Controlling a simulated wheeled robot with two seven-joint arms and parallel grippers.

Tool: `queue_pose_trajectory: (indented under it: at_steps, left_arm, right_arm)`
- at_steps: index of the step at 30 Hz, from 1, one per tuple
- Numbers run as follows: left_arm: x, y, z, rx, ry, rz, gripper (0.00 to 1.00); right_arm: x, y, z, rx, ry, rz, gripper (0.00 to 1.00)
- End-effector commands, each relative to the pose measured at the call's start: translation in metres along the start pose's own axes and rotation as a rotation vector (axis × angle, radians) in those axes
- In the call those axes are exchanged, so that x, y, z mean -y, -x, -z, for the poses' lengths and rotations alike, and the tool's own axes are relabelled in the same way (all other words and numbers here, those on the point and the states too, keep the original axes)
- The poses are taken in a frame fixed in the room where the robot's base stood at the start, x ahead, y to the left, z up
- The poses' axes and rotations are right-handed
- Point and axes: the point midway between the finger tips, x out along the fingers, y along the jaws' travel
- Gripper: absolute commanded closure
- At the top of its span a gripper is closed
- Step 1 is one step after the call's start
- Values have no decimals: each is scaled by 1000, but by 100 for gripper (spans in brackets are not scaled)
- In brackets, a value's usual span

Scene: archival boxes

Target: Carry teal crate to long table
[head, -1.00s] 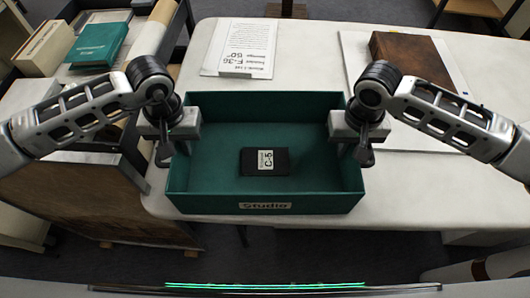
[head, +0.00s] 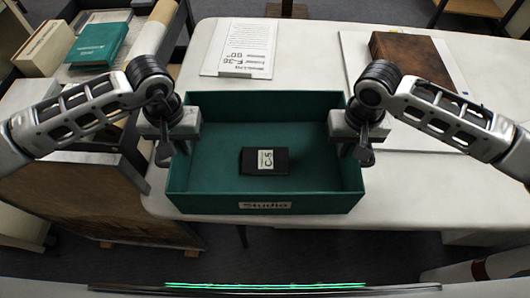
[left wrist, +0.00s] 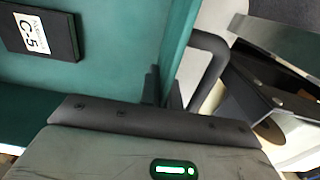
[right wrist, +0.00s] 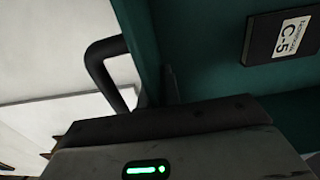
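The teal crate (head: 205,204) is open-topped with a "Studio" label on its front wall. It is over the near part of the white long table (head: 430,190); I cannot tell whether it touches the top. A black box (head: 264,161) labelled C-5 lies inside it. My left gripper (head: 166,150) is at the crate's left wall, and my right gripper (head: 364,150) is at its right wall. Both appear shut on the crate's walls. In the wrist views, dark fingers meet the teal wall (left wrist: 178,40) beside a dark handle loop (left wrist: 212,65). The fingertips are partly hidden.
A printed sheet (head: 239,45) lies behind the crate. A brown book (head: 410,58) lies on white board at the right. At the left, another surface holds a teal box (head: 98,44) and a cream box (head: 45,50).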

Motion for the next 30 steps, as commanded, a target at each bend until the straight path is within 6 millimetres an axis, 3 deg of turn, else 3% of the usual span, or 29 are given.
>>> queue_pose_trajectory:
  at_steps: [8, 18, 30]
  left_arm:
    - [1, 14, 1, -2, 1, 1, 100]
    - [1, 48, 0, -1, 1, 1, 100]
    - [1, 50, 0, -1, 1, 2, 100]
  right_arm:
    - [0, 14, 1, -2, -1, 0, 100]
    - [0, 48, 0, -1, -1, -1, 100]
    - [-1, 50, 0, -1, -1, -1, 100]
